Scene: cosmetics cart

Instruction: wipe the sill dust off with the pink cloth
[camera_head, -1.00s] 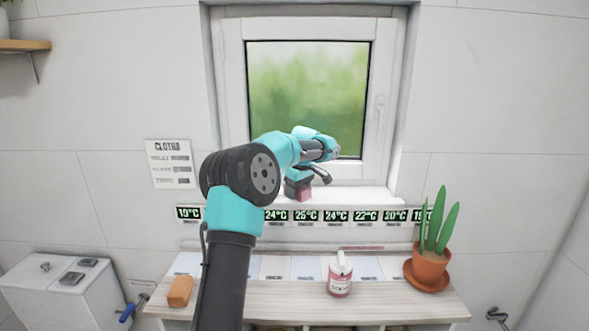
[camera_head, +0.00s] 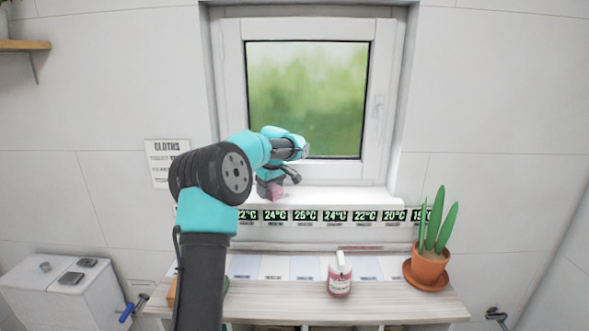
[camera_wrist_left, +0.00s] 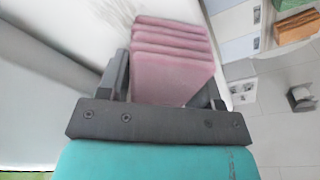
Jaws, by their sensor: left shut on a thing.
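My left gripper (camera_head: 274,183) is shut on the folded pink cloth (camera_head: 277,193) at the left part of the white window sill (camera_head: 345,196). In the left wrist view the pink cloth (camera_wrist_left: 172,60) shows as a stack of folds between the two dark fingers of the gripper (camera_wrist_left: 165,85). The cloth is at the sill's surface; I cannot tell exact contact. I can make out no dust on the visible sill. My right gripper is not in view.
A row of temperature displays (camera_head: 335,216) runs below the sill. A white cistern (camera_head: 60,290) is at lower left. The sill's right side is clear.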

